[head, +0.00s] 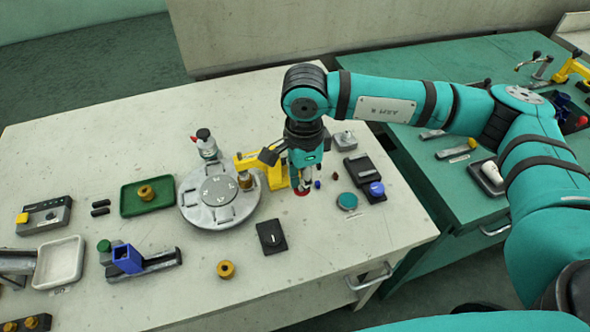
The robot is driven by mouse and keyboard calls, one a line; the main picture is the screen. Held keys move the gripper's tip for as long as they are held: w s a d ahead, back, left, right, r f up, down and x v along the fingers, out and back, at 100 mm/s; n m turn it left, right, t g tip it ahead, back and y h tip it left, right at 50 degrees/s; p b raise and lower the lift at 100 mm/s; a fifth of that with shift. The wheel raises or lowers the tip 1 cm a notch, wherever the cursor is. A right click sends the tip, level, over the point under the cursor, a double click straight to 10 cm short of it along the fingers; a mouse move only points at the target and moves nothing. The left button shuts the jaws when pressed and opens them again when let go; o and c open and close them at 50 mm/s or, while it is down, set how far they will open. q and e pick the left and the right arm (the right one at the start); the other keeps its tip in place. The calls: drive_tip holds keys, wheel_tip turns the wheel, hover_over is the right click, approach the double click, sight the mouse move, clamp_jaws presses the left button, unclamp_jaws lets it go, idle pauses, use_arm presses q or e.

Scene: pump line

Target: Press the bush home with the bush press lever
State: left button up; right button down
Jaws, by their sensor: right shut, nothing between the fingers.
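The yellow bush press (277,172) stands at the right rim of the round grey turntable (212,210), its arm reaching over the rim. A brass-coloured piece, which looks like the bush (246,181), sits on the rim below the press head; how deep it sits cannot be told. My right gripper (303,189) is shut and empty, pointing down just right of the press. A red part (301,193) shows at its fingertips, perhaps the lever's knob; touching or apart cannot be told. The lever itself is mostly hidden behind my gripper. My left gripper is out of view.
A green tray (130,212) holds a brass piece; another brass piece (226,269) lies in front. A black pad (271,237), a teal-topped round part (347,201) and a dark box (364,169) stand near the press.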

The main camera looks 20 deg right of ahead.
drive_tip(key=shift+w+r, duration=0.15)
drive_tip(key=shift+r, duration=0.45)
drive_tip(key=shift+w+r, duration=0.15)
drive_tip(key=shift+r, duration=0.45)
wheel_tip(320, 180, up, 5)
drive_tip(key=shift+p, duration=1.15)
